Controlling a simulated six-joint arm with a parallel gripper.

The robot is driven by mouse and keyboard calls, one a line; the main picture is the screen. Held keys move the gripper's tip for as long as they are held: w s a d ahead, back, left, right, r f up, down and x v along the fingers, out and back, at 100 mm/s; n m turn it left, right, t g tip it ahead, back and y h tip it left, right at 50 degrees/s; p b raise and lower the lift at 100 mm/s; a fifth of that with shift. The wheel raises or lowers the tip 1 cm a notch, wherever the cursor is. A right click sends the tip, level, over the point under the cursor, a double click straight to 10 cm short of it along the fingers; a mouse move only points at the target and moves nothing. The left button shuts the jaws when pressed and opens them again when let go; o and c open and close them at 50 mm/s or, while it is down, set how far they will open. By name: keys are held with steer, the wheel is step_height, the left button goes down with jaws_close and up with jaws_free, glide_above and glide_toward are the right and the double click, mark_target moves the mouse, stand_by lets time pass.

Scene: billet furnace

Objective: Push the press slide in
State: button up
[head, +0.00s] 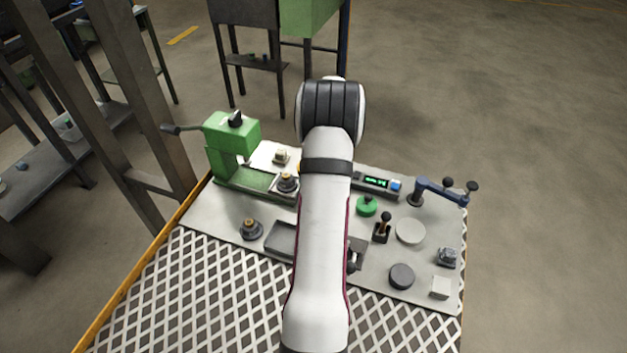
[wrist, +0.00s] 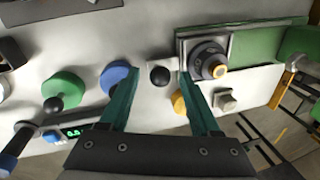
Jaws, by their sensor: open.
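The green press (head: 232,140) stands at the back left of the bench, with a lever out to its left. Its slide (head: 286,193) appears to be the grey plate on the green bed, bearing a round dark holder with a brass-coloured centre. In the wrist view the slide (wrist: 183,52) lies just right of my gripper (wrist: 157,76). My gripper is open, with its two teal fingers apart. A black ball knob (wrist: 160,76) shows between the fingers; I cannot tell whether they touch it or whether it belongs to the slide. In the head view my arm hides the gripper.
Near the fingers are a blue round knob (wrist: 116,76), a yellow round part (wrist: 179,102) and a small grey block (wrist: 225,100). A green knob (head: 366,206), a lit display (head: 376,182) and a blue clamp (head: 431,188) stand to the right. Another round holder (head: 251,230) stands front left.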

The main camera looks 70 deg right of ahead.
jaws_close()
stand_by(0.3)
stand_by(1.1)
